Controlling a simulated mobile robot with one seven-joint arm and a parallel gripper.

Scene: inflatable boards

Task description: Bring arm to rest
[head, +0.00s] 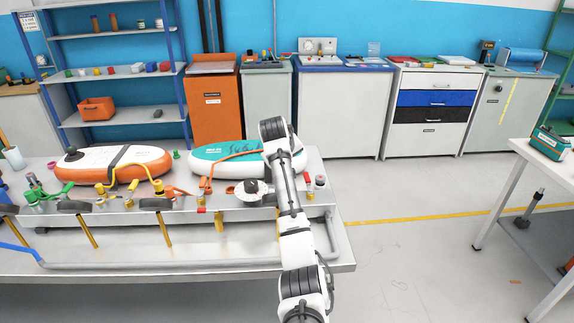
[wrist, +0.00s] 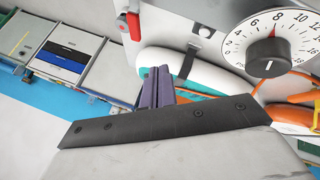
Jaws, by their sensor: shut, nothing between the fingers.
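My arm (head: 290,205) reaches forward over the right part of the metal workbench (head: 330,262). Its dark-banded end is beside the teal and white inflatable board (head: 206,157). My gripper's fingers cannot be made out in the head view. In the wrist view my gripper (wrist: 158,72) shows two dark purple-grey fingers pressed together, with nothing between them. Behind them lies the teal and white board (wrist: 190,76) with a dark strap. Whether the fingers touch anything cannot be told, but they appear clear of it.
A dial with a black knob (wrist: 268,57) is close to the fingers. An orange and white board (head: 115,165) lies on the left of the bench, near yellow and orange hoses. Cabinets (head: 345,108) line the back wall. A white table (head: 520,190) stands right; floor between is clear.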

